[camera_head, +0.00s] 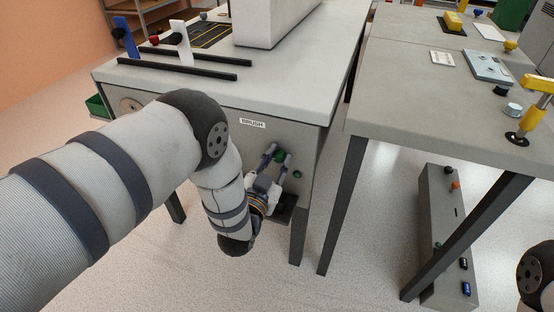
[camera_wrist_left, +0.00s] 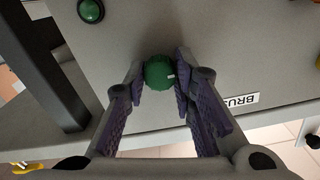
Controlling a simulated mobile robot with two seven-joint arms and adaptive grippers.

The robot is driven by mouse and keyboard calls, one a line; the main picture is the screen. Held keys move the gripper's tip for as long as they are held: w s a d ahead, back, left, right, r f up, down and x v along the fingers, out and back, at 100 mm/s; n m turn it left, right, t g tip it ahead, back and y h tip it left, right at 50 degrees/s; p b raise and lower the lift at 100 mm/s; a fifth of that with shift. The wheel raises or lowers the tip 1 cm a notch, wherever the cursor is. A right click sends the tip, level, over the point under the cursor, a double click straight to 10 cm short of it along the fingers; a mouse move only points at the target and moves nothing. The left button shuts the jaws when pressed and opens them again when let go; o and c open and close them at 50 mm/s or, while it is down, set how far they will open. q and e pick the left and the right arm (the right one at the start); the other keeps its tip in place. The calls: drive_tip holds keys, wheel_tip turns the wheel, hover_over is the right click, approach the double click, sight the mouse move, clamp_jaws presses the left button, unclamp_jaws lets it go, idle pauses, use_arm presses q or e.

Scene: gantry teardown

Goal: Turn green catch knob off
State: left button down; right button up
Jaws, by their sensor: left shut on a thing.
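The green catch knob (camera_head: 279,155) is on the front face of the grey cabinet below the bench top, beneath the BRUSH label (camera_head: 252,123). It is a round, ridged green knob with a small white mark, clear in the left wrist view (camera_wrist_left: 159,73). My left gripper (camera_head: 277,156) reaches it from the front, with one finger on each side. In the left wrist view my left gripper (camera_wrist_left: 160,80) is shut on the knob, its purple-padded fingers against the knob's sides. My right gripper is out of view.
A smaller green button (camera_head: 298,174) sits beside the knob, also in the left wrist view (camera_wrist_left: 90,10). A dark ledge (camera_head: 286,208) juts out below. A second grey table (camera_head: 450,95) stands to the right, with a grey box (camera_head: 440,235) on the floor beneath.

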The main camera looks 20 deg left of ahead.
use_arm(q)
drive_tip(key=n, duration=0.4)
drive_tip(key=shift+a+p, duration=0.1)
drive_tip(key=shift+p, duration=0.25)
drive_tip(key=n, duration=0.4)
drive_tip(key=shift+f+n, duration=0.1)
drive_tip(key=shift+n, duration=0.3)
drive_tip(key=n, duration=0.4)
drive_tip(key=shift+n, duration=0.3)
drive_tip(key=n, duration=0.4)
drive_tip(key=shift+f, duration=0.1)
drive_tip(key=shift+n+b, duration=0.3)
drive_tip(key=c, duration=1.3)
unclamp_jaws()
drive_tip(key=shift+c, duration=0.2)
